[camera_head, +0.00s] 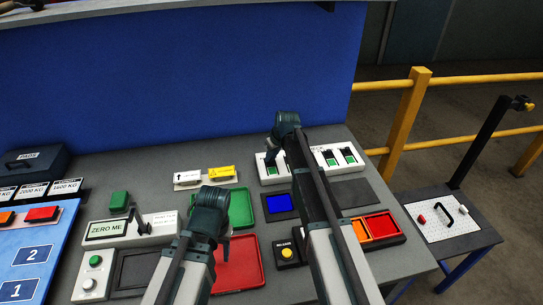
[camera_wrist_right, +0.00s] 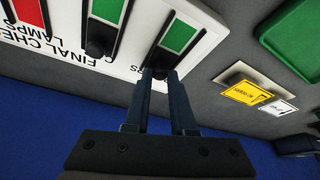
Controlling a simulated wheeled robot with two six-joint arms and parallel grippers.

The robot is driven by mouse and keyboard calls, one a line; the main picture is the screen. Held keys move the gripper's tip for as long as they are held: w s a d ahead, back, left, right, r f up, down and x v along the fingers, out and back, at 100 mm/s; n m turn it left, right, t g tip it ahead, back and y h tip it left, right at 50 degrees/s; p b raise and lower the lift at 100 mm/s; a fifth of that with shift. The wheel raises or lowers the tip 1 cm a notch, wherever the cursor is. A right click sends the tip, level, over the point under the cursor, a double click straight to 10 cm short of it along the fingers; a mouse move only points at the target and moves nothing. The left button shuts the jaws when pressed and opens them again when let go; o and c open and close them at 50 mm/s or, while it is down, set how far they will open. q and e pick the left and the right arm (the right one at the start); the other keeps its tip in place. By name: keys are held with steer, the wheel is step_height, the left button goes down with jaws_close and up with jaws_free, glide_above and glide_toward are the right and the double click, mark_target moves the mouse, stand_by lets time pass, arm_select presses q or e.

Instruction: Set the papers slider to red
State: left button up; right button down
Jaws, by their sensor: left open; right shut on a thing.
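The white panel (camera_head: 297,172) marked FINAL CHECKS stands at the back of the table; it also shows in the right wrist view (camera_wrist_right: 112,80). It carries several sliders. The slider (camera_wrist_right: 178,38) at my right gripper shows green, and its dark knob (camera_wrist_right: 161,58) is between my fingertips. My right gripper (camera_wrist_right: 160,74) is shut on this knob; it also shows in the head view (camera_head: 270,152). The slider's label is partly hidden by the fingers, so I cannot read it fully. My left gripper (camera_head: 225,247) is open and empty above the red tray (camera_head: 246,268).
Another slider on the panel shows red (camera_wrist_right: 27,12). A green tray (camera_head: 241,208), a yellow card (camera_head: 221,173) and a white card (camera_head: 188,177) lie left of the panel. A yellow button box (camera_head: 288,253) and an orange and red bin (camera_head: 380,228) are nearer.

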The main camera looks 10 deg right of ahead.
mark_target(275, 174)
steer(key=s, duration=0.5)
steer(key=shift+w, duration=0.1)
steer(key=c, duration=0.7)
jaws_free()
steer(key=shift+c, duration=0.2)
arm_select(q)
steer(key=shift+r, duration=0.1)
arm_select(e)
steer(key=shift+r, duration=0.15)
arm_select(q)
steer(key=shift+r+p, duration=0.55)
steer(key=shift+p, duration=0.15)
arm_select(e)
steer(key=shift+s+r, duration=0.2)
steer(key=shift+r, duration=0.35)
arm_select(q)
step_height(275, 174, up, 11)
steer(key=p, duration=1.1)
steer(key=shift+r, duration=0.2)
arm_select(e)
steer(key=v, duration=1.2)
